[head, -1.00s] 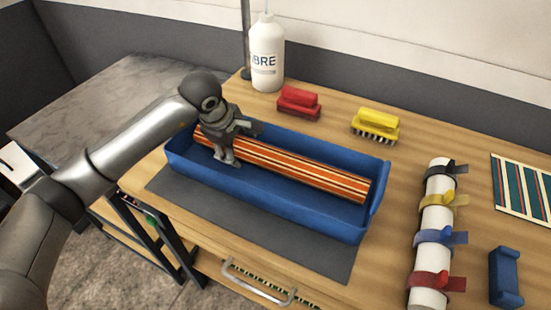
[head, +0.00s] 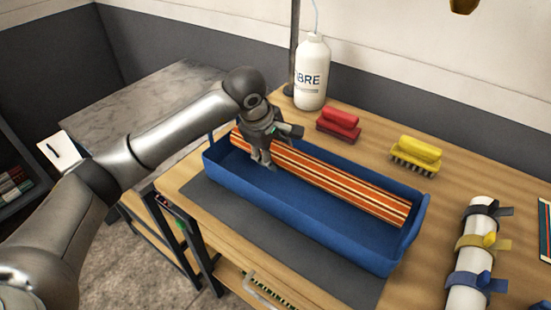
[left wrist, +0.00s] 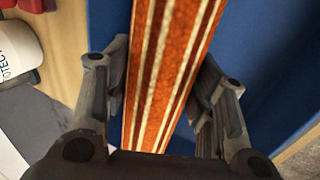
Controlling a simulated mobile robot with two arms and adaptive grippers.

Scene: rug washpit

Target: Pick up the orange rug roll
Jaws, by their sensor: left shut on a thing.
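The orange rug roll (head: 345,182), with cream and dark red stripes, lies lengthwise along the blue tray (head: 290,222). Its right end is near the tray's right end wall. My left gripper (head: 262,162) is shut on the roll near its left end, from above. In the left wrist view the fingers (left wrist: 158,100) stand on both sides of the striped roll (left wrist: 165,65), with blue tray beyond. The roll sits close to the tray's back wall; I cannot tell clearly whether its underside is clear of the tray floor. My right gripper is not in view.
A white bottle (head: 312,75), a red brush (head: 338,123) and a yellow brush (head: 416,155) stand behind the tray. A white roll with coloured straps (head: 468,255) lies to the right. A grey mat (head: 225,213) shows in front of the tray.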

